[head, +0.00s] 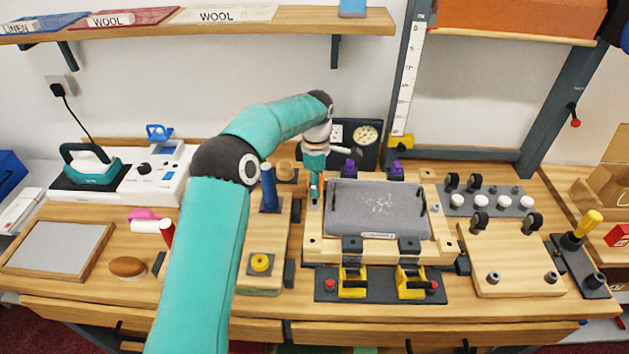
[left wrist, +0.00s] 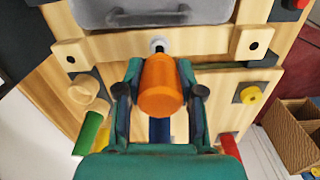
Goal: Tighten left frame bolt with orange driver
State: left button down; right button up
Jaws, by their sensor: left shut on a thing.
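The orange driver (left wrist: 160,88) is between the two fingers of my left gripper (left wrist: 161,92), which is shut on it. In the left wrist view its far end points at the left rail of the wooden frame (left wrist: 215,45). A small pale metal piece (left wrist: 157,45) shows at that end; I cannot tell bolt from driver tip, or whether they touch. In the head view my left gripper (head: 314,190) is pointing down at the left side of the frame (head: 313,245), and the driver is mostly hidden there. Grey cloth (head: 375,205) lies in the frame. My right gripper is out of view.
Yellow clamps (head: 352,283) stand at the frame's front and purple clamps (head: 349,166) behind. A blue upright handle (head: 268,190) and a yellow knob (head: 261,263) are left of the frame. A wooden board (head: 510,262) with black wheels is to the right. An iron (head: 87,165) stands far left.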

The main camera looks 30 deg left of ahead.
pick_arm(q)
jog(key=shift+m, duration=1.7)
jog(key=shift+s+m, duration=0.1)
jog(key=shift+m, duration=0.7)
jog(key=m, duration=0.6)
jog(key=shift+s, duration=0.1)
jog(key=c, duration=1)
grip_release()
jog(key=shift+o, duration=0.2)
